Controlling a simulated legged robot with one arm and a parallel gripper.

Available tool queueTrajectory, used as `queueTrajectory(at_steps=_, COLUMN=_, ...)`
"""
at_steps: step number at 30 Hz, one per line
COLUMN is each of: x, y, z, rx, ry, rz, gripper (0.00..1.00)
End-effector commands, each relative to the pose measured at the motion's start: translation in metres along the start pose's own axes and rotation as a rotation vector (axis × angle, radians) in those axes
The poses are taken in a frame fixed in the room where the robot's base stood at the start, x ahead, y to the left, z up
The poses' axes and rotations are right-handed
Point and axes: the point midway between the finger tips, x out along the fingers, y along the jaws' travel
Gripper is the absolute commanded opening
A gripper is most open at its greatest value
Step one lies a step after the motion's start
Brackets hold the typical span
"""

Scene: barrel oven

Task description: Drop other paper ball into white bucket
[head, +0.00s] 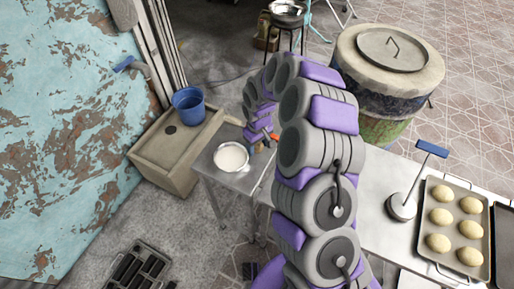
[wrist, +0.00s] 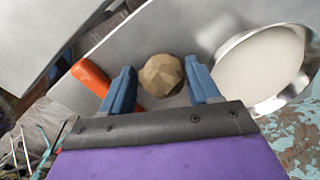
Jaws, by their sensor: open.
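A tan, faceted paper ball (wrist: 161,75) lies on the grey metal table in the wrist view. My gripper (wrist: 163,82) is open, with one blue finger on each side of the ball. I cannot tell whether the fingers touch it. A blue bucket (head: 188,106) stands on a tan box beyond that table end. I cannot make out a white bucket.
A metal bowl with pale contents (head: 231,157) is close beside my gripper; it also shows in the wrist view (wrist: 262,72). An orange handle (wrist: 92,77) lies on the other side. The table's right holds a tray of buns (head: 456,181) and a blue-handled tool (head: 403,205).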

Motion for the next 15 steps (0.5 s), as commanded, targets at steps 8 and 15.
queueTrajectory(at_steps=8, x=-0.0009, y=-0.0018, z=-0.0014, rx=0.000, ry=-0.002, rz=0.002, gripper=0.48)
queueTrajectory(at_steps=15, x=-0.0008, y=-0.0019, z=-0.0013, rx=-0.001, ry=-0.002, rz=0.001, gripper=0.25)
